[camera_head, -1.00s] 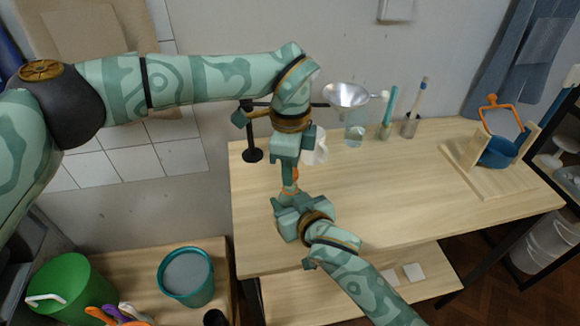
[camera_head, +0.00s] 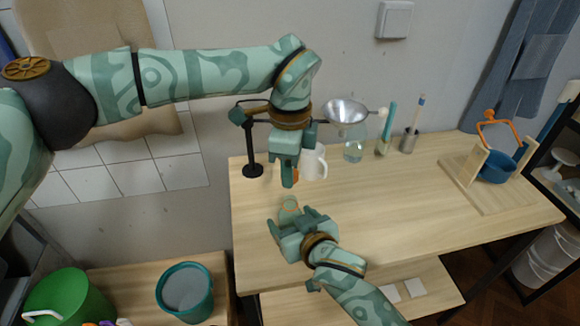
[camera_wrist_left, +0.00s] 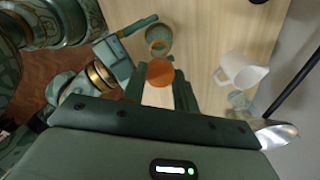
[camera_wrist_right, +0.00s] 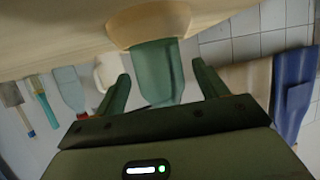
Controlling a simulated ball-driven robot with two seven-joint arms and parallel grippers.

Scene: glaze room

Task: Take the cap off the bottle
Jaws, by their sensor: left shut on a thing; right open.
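My left gripper (camera_head: 289,180) is shut on an orange cap (camera_wrist_left: 160,72), raised clear above the bottle. The green bottle (camera_head: 289,209) stands upright and uncapped on the pale wooden table (camera_head: 400,205). My right gripper (camera_head: 291,224) is open low at the bottle, with a finger on either side. In the right wrist view the bottle (camera_wrist_right: 155,72) stands between the spread fingers, with visible gaps.
A white mug (camera_head: 314,165) stands just behind the left gripper. A metal funnel (camera_head: 346,111) is held above a glass vessel (camera_head: 354,148), with a black stand (camera_head: 252,150) to the left. A wooden frame with a blue bowl (camera_head: 497,168) is at right. The table's middle is clear.

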